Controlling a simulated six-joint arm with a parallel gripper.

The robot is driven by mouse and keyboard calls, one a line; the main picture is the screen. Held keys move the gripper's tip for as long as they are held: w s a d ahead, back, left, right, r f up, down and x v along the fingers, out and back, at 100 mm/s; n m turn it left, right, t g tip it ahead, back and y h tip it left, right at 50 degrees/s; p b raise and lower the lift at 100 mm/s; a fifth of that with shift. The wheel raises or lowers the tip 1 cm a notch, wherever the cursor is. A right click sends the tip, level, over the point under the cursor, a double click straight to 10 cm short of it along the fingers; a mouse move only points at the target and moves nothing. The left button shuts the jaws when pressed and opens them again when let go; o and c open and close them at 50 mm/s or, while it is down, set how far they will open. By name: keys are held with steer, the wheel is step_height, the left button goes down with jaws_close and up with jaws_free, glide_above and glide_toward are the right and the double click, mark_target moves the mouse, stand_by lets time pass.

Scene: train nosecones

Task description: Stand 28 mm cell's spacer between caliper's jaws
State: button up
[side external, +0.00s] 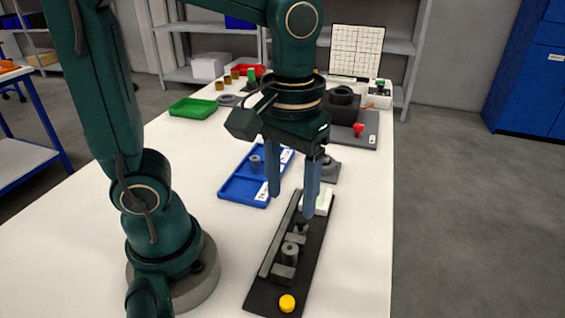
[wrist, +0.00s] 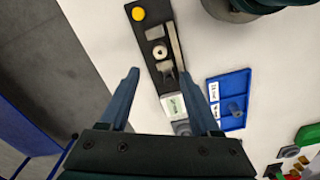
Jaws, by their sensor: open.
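The caliper (side external: 262,296) is a long black base with a grey rail, grey jaw blocks and a white display block; it also shows in the wrist view (wrist: 146,22). A grey ringed spacer (side external: 290,250) stands upright between the jaws, its top hole visible in the wrist view (wrist: 159,51). The blue two-cell tray (side external: 235,190) holds another grey spacer (side external: 256,162) upright in its far cell; its near cell is empty. The cell labels are too small to read surely. My gripper (side external: 293,205) is open and empty, pointing down above the caliper's display end.
A yellow knob (side external: 287,303) sits at the caliper's near end. A green tray (side external: 193,108), a red bin (side external: 247,70) and a grey fixture with a red knob (side external: 359,129) stand farther back. The white table right of the caliper is clear.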

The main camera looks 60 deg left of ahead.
steer(key=a+m+t, duration=0.1)
steer(key=t, duration=0.1)
steer(key=s+m+t, duration=0.1)
steer(key=m, duration=0.1)
steer(key=s+a+r+m+t, duration=0.1)
steer(key=t, duration=0.1)
steer(key=shift+s+a+m+t, duration=0.1)
steer(key=shift+a+m+t, duration=0.2)
steer(key=shift+a, duration=0.05)
